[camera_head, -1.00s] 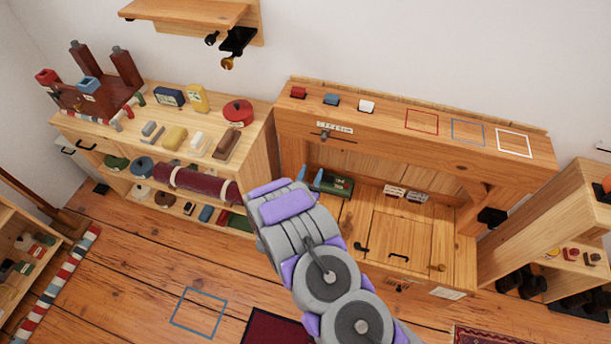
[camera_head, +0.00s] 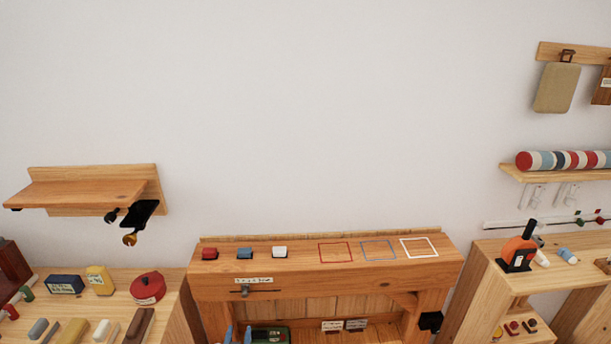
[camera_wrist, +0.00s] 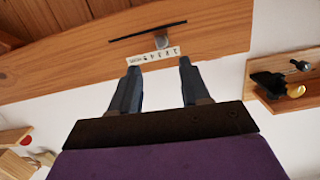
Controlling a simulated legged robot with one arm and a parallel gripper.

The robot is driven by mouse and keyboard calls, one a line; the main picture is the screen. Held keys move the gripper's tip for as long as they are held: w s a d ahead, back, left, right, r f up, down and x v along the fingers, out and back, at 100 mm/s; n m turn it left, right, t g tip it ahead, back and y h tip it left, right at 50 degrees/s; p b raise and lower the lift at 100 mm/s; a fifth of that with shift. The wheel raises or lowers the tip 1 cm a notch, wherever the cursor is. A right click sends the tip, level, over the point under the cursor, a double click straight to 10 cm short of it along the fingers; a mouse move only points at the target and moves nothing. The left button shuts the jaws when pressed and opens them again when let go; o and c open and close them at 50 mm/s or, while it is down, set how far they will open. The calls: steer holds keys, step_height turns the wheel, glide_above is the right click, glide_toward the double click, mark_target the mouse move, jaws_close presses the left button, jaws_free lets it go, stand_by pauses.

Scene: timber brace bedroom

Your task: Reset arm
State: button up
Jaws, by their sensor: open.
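My gripper (camera_wrist: 157,90) shows in the wrist view with its two dark fingers apart and nothing between them. Beyond the fingertips is the wooden front of the desk, with a numbered label strip (camera_wrist: 153,56) and a small grey slider knob (camera_wrist: 162,41) on a dark slot. My arm is out of the head view, apart from what may be blue fingertips at the bottom edge. The wooden desk (camera_head: 330,283) is in the lower middle of the head view.
A wall shelf (camera_head: 85,193) with dark hooks is at left. A shelf unit (camera_head: 480,275) stands at right. The wall above the desk is bare.

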steer(key=s+d+r+g+y, duration=0.1)
steer(key=d+r+g, duration=0.3)
steer(key=r, duration=0.4)
steer(key=s+d+r+g+y, duration=0.1)
steer(key=d+r+g, duration=0.35)
steer(key=r, duration=0.35)
steer(key=s+d+r+g+h, duration=0.1)
steer(key=s+d+r+g, duration=0.2)
steer(key=s+d, duration=0.6)
steer(key=s+d+r+g+h, duration=0.1)
steer(key=s+d+r+g, duration=0.2)
steer(key=s, duration=1.3)
steer(key=s+d+r+g+h, duration=0.1)
steer(key=s+d+r+g, duration=0.2)
steer(key=s+d+r, duration=0.4)
steer(key=s+d, duration=0.6)
steer(key=d, duration=0.2)
steer(key=shift+r+g, duration=0.2)
steer(key=shift+g, duration=0.15)
